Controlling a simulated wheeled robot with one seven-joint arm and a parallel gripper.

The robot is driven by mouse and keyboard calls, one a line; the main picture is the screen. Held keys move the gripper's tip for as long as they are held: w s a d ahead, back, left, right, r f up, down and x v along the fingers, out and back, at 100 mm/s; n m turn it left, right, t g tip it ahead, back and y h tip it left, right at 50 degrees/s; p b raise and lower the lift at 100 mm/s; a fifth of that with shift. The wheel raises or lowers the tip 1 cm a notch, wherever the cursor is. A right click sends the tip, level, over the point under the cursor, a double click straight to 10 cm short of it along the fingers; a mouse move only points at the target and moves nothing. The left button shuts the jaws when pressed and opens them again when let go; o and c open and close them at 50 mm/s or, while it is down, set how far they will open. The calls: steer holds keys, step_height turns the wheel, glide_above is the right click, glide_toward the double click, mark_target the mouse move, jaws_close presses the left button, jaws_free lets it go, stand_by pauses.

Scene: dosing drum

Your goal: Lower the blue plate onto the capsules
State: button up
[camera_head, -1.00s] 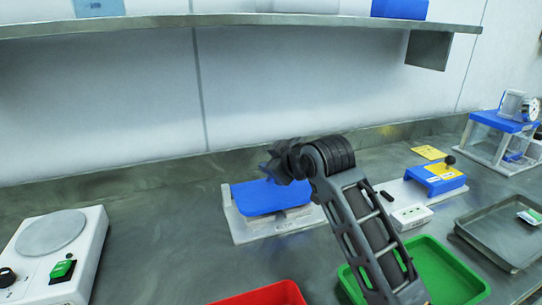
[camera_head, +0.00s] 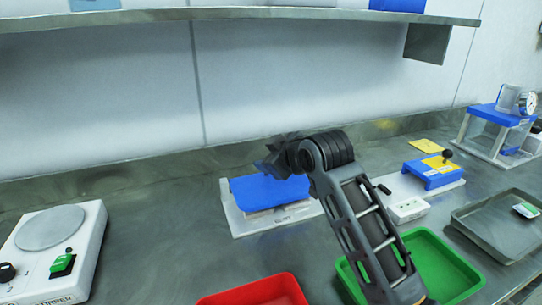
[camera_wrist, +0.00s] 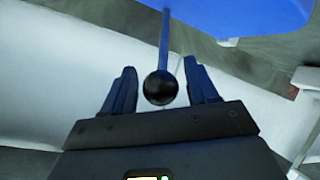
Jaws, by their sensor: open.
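The blue plate (camera_head: 262,193) sits over a pale base (camera_head: 246,225) at the middle of the bench in the head view. It also fills the upper right of the wrist view (camera_wrist: 245,15). In the wrist view, a thin rod ends in a round black knob (camera_wrist: 160,88), with its far end towards the blue plate. My gripper (camera_wrist: 160,85) is open, with one finger on each side of the knob and a gap to both. In the head view my gripper (camera_head: 283,158) is dark and partly covers the plate's right side. I cannot make out any capsules.
A red tray (camera_head: 255,292) and a green tray (camera_head: 440,262) stand in front. A device with a blue top (camera_head: 432,174) and a metal tray (camera_head: 495,228) are to the right. A white instrument with a round plate (camera_head: 85,250) is at left. A shelf (camera_head: 250,15) hangs above.

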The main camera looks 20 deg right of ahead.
steer(key=a+v, duration=0.1)
steer(key=v, duration=0.6)
steer(key=shift+s+d, duration=0.4)
steer(key=shift+d, duration=0.1)
steer(key=shift+r, duration=0.15)
